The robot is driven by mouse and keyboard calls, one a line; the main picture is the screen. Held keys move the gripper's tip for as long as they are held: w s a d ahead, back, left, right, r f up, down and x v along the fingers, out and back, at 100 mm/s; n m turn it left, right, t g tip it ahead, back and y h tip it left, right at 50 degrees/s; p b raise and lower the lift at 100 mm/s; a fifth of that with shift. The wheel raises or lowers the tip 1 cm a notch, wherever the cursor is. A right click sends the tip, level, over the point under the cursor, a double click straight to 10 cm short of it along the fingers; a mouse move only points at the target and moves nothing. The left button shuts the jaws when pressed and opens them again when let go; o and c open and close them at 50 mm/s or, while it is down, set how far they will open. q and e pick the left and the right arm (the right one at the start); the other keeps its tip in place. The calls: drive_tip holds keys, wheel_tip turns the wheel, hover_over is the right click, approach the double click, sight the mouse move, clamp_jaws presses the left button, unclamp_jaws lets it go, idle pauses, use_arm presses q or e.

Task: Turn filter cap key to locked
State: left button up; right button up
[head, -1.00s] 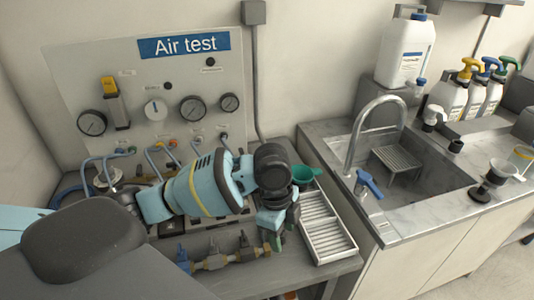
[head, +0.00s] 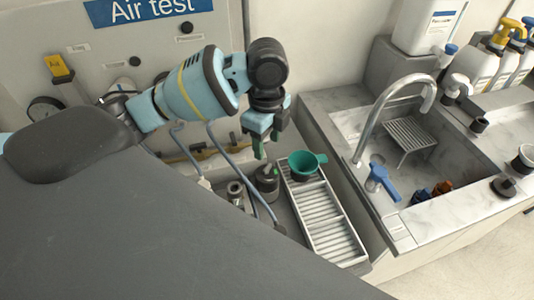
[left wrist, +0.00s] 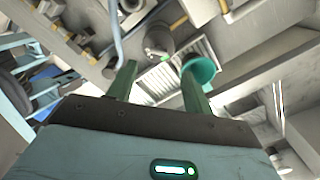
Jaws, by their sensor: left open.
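A dark round filter housing (head: 267,182) with a small green key on its cap (head: 269,169) stands on the bench, just left of the white slatted tray. It also shows in the left wrist view as a grey cylinder (left wrist: 160,38) with a green and white piece on its end. My left gripper (head: 267,142) hangs above the housing, pointing down, open and with nothing between its green fingers. In the left wrist view the fingers (left wrist: 158,70) are spread, with the housing beyond them. Whether the key points to locked is too small to tell. My right gripper is out of view.
A green cup (head: 305,164) sits on the slatted tray (head: 325,218), close right of the housing. A metal fitting (head: 236,192) and blue-grey hoses lie to the left. The Air test panel (head: 90,40) stands behind. The sink (head: 440,150) is at right.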

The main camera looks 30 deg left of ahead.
sight(267, 167)
use_arm(q)
drive_tip(key=shift+s+d+f, duration=0.15)
drive_tip(key=shift+s+f, duration=0.05)
wheel_tip(267, 167, down, 7)
drive_tip(key=shift+f+b, duration=0.2)
drive_tip(key=shift+b, duration=0.1)
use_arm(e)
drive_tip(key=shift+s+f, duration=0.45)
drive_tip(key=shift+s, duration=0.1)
use_arm(q)
drive_tip(key=c, duration=1)
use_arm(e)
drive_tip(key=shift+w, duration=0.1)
use_arm(q)
drive_tip(key=shift+r, duration=0.1)
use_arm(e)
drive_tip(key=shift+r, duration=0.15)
